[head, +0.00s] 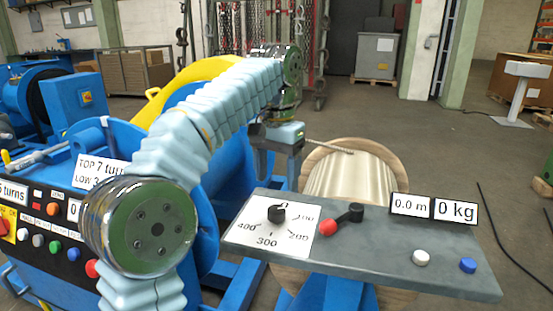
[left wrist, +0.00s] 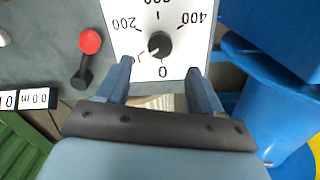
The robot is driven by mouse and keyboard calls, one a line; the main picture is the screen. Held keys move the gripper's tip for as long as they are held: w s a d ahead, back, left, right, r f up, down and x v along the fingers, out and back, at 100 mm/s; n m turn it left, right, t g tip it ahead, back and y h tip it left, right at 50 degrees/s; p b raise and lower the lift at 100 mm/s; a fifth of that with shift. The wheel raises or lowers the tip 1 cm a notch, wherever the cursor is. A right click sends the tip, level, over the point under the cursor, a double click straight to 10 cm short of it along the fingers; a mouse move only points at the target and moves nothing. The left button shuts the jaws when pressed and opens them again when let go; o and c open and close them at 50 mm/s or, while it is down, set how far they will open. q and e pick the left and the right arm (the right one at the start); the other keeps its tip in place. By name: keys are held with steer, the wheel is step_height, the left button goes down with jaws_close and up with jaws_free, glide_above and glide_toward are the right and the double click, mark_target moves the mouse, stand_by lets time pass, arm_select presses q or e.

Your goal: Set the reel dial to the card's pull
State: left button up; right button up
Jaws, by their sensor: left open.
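The reel dial has a black knob (head: 277,213) on a white scale plate (head: 245,240) marked 0 to 400, on a grey sloped panel. The knob also shows in the left wrist view (left wrist: 159,45); a faint light mark on it seems to point down-left, between 0 and 100. My left gripper (head: 279,172) is open and empty behind the panel's far edge. In the wrist view its fingertips (left wrist: 158,72) are apart, on the 0 side of the knob, not around it.
The panel carries a red-tipped black lever (head: 341,219), a display (head: 433,208) reading 0.0 m and 0 kg, a white button (head: 421,258) and a blue button (head: 467,265). A wound reel (head: 350,178) stands behind it. Blue machinery (head: 65,105) fills the left.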

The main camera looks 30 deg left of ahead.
arm_select(q)
steer(key=shift+r, duration=1.85)
